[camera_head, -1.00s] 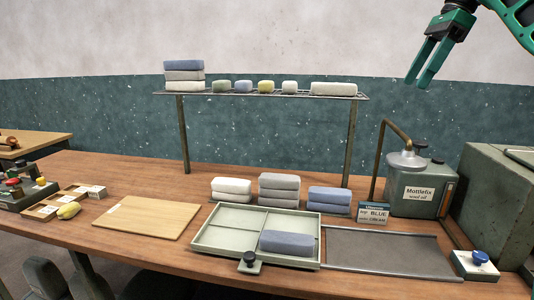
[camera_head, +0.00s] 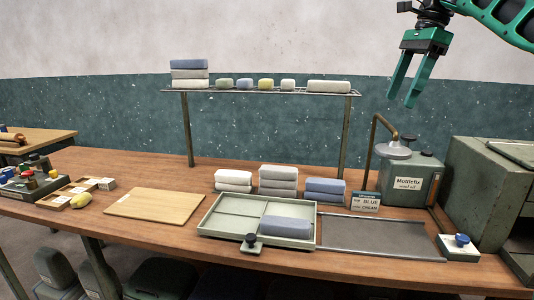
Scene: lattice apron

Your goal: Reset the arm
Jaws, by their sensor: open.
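My green gripper (camera_head: 403,102) hangs in the air at the upper right, in front of the wall. Its two fingers point down and stand apart, with nothing between them. It is well above the table and to the right of the wire shelf (camera_head: 262,92). No object touches it.
Space around the gripper is clear.

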